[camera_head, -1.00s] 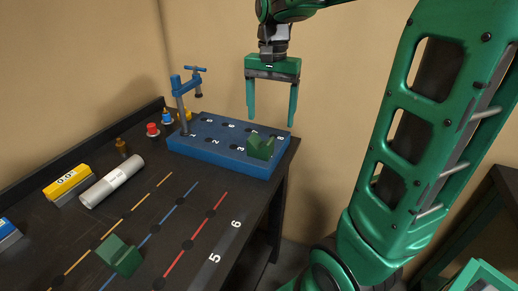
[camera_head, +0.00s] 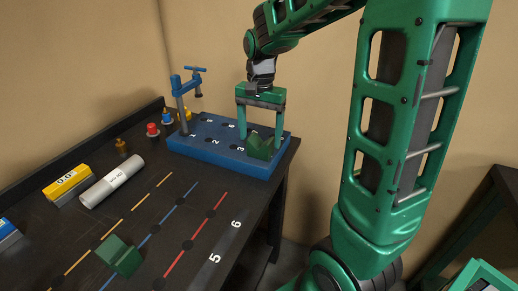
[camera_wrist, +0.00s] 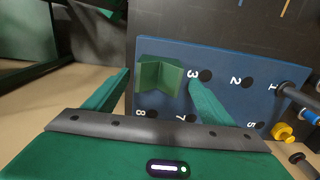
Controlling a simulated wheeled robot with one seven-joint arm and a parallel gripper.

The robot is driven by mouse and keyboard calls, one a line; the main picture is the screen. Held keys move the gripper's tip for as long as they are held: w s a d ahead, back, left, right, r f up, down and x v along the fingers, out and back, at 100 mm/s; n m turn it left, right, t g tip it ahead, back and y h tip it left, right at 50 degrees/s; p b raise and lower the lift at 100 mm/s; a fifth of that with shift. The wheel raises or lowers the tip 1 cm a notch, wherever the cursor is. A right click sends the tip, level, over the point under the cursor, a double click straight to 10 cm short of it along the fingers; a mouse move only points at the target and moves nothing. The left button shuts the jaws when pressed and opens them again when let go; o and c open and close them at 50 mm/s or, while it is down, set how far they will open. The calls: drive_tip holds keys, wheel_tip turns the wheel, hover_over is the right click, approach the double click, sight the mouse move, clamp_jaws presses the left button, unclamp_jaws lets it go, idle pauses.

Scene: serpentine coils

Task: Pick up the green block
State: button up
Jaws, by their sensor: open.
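A green block (camera_head: 260,147) with a notched, V-shaped top sits on the right end of the blue numbered board (camera_head: 190,148). A second green block (camera_head: 119,256) sits on the black table near the front. My gripper (camera_head: 261,142) is open, pointing down over the block on the board, with its fingers apart. In the wrist view the block on the board (camera_wrist: 157,75) lies between the two fingers, close to number 3, and nothing is held. I cannot tell how far the fingertips are above the board.
A blue clamp (camera_head: 181,95) stands at the board's left end. A grey cylinder (camera_head: 112,182), a yellow box (camera_head: 68,185) and small coloured items, such as a red button (camera_head: 152,130), are on the table's left side. Coloured lines with dark holes mark the table.

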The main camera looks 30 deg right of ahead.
drive_tip(key=shift+f, duration=0.95)
drive_tip(key=shift+r, duration=0.15)
drive_tip(key=c, duration=1.7)
